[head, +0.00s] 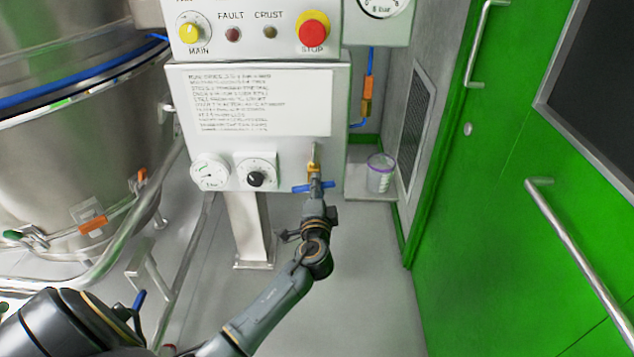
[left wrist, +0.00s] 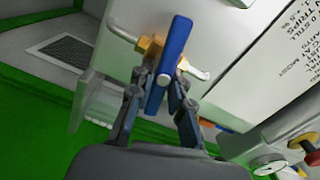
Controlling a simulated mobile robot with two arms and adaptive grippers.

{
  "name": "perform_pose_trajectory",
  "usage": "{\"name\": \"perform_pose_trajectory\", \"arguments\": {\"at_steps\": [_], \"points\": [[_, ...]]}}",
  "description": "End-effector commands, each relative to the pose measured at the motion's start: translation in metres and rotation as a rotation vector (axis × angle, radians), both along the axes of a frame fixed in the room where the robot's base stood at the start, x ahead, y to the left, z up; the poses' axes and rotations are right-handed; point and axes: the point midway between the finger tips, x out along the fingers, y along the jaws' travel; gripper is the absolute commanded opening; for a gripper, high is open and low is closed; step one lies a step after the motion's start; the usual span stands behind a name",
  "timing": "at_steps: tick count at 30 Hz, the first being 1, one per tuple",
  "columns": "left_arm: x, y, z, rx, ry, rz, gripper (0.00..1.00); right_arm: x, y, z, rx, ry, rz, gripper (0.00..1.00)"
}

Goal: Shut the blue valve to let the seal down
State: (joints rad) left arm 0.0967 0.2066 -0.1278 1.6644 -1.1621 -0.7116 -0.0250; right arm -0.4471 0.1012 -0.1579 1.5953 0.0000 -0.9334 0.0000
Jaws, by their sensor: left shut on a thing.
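In the head view the handle lies nearly level, across the upright line of the brass fitting. My left gripper (head: 317,182) reaches it from below and is shut on it, hiding its middle. In the left wrist view the blue handle (left wrist: 174,50) stands between the two fingers of my left gripper (left wrist: 161,80), with the brass body (left wrist: 151,46) behind it. My right gripper is in neither view.
The panel (head: 178,108) carries a gauge (head: 210,172), a black knob (head: 256,178) and a red stop button (head: 313,31). A steel vessel (head: 75,150) with rails stands left.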

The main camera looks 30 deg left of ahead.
Motion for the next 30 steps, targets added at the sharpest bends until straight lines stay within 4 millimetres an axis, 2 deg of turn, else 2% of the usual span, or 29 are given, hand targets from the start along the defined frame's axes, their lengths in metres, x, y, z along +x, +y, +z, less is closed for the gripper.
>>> {"name": "perform_pose_trajectory", "arguments": {"at_steps": [13, 30], "points": [[0.000, -0.001, -0.003, 0.180, 0.112, -0.002, 0.00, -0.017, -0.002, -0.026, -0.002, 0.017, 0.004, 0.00], [0.000, -0.001, -0.004, 0.204, 0.127, -0.002, 0.00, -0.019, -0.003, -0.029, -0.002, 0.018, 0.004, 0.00]]}}
